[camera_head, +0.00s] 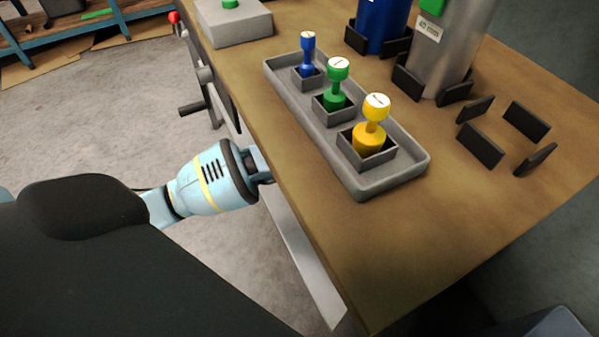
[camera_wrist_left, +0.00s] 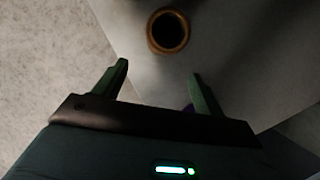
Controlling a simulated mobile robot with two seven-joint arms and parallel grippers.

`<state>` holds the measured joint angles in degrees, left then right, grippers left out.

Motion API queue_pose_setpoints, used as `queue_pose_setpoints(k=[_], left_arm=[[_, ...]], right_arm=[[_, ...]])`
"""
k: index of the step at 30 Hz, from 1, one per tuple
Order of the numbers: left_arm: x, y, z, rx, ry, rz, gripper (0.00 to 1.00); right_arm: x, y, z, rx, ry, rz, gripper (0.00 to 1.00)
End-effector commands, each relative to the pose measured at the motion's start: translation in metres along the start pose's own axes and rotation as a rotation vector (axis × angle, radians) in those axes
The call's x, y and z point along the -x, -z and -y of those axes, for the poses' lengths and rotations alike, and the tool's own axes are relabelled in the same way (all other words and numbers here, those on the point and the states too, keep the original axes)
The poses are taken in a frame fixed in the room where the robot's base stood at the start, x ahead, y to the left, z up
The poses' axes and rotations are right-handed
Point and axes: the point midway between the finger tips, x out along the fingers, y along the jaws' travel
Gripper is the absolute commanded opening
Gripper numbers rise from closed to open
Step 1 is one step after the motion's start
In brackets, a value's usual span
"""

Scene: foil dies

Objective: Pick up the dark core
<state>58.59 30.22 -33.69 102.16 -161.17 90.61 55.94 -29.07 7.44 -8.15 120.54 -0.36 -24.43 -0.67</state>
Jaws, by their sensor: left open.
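A round thing with a brown rim and a dark middle (camera_wrist_left: 168,31), likely the dark core, stands on a grey surface at the top of the left wrist view. I see it from above. My left gripper (camera_wrist_left: 159,72) is open and empty, its two fingers apart and short of the round thing. In the head view my left arm reaches to the table's left edge, and the fingers are hidden under the tabletop. The core does not show there. My right gripper is not in view.
The wooden tabletop (camera_head: 480,190) carries a grey tray (camera_head: 385,188) with blue, green and yellow knobbed pieces. Blue (camera_head: 382,22) and grey (camera_head: 445,50) cylinders stand behind it, near empty black corner brackets (camera_head: 480,145). A crank handle (camera_head: 192,108) sticks out at the table's left side.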

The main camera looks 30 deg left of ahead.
Motion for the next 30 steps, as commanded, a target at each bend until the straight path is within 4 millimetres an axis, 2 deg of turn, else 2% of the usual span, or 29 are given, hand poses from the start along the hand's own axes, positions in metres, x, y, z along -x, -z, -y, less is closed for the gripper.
queue_pose_setpoints(k=[3, 11, 18, 24, 30], left_arm=[[-0.004, -0.009, 0.001, 0.000, 0.001, 0.000, 0.71], [-0.006, -0.014, 0.000, 0.000, 0.001, 0.001, 0.71], [-0.020, -0.045, 0.000, 0.003, 0.000, -0.001, 0.71], [-0.045, -0.043, 0.000, 0.000, 0.000, -0.002, 0.71], [-0.048, -0.044, 0.000, -0.001, 0.001, 0.000, 0.71]], right_arm=[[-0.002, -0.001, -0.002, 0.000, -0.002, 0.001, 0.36], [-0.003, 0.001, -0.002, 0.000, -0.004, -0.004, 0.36], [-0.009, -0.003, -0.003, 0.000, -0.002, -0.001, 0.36], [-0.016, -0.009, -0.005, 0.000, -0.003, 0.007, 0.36], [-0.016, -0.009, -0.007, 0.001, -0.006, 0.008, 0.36]])
